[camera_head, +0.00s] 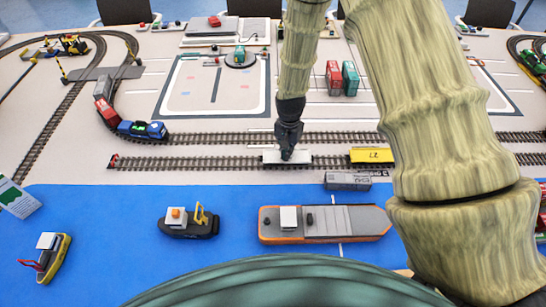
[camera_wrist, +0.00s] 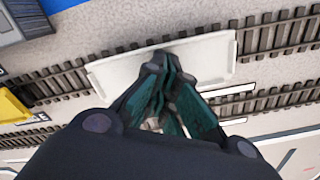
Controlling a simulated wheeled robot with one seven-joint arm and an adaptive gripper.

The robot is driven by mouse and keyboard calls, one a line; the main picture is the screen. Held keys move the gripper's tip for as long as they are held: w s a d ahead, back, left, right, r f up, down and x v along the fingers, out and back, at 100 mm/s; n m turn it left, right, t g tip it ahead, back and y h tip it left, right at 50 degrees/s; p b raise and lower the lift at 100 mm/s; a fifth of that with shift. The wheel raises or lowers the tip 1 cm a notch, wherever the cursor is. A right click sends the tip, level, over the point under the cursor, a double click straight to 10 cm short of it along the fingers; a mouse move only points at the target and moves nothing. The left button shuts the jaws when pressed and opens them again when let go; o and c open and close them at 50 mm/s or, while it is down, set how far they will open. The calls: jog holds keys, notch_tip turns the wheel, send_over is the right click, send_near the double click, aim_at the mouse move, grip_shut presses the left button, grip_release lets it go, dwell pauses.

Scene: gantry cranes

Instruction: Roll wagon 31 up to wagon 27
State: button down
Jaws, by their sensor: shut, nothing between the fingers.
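The yellow wagon 27 (camera_head: 371,155) stands on the near straight track, partly behind my arm. A white flat wagon (camera_head: 271,157) stands on the same track to its left, with a gap of bare rail between them. No number is readable on the white wagon, so I cannot confirm that it is 31. My gripper (camera_head: 287,156) is shut and points down at the middle of the white wagon. In the wrist view the shut fingers (camera_wrist: 160,65) overlap the white wagon's deck (camera_wrist: 208,60); whether they touch it is unclear. The yellow wagon (camera_wrist: 12,106) shows at the left there.
The near track (camera_head: 210,163) runs left to a red buffer stop (camera_head: 113,161). A grey container (camera_head: 348,181) lies just below the track near the yellow wagon. A blue locomotive (camera_head: 142,130) stands on the curved track at left. Boats, including an orange-hulled barge (camera_head: 325,237), sit on the blue area.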

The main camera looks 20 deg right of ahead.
jog(key=shift+s+d+p, duration=0.2)
jog(key=shift+s+d, duration=0.35)
jog(key=shift+d, duration=1.25)
jog(key=shift+s+d+p, duration=0.25)
jog(key=shift+s+d, duration=0.25)
jog(key=shift+d, duration=1.35)
jog(key=shift+s+d+p, duration=0.2)
jog(key=shift+s+d, duration=0.35)
jog(key=shift+d, duration=1.25)
notch_tip(320, 180, up, 7)
jog(key=p, duration=0.5)
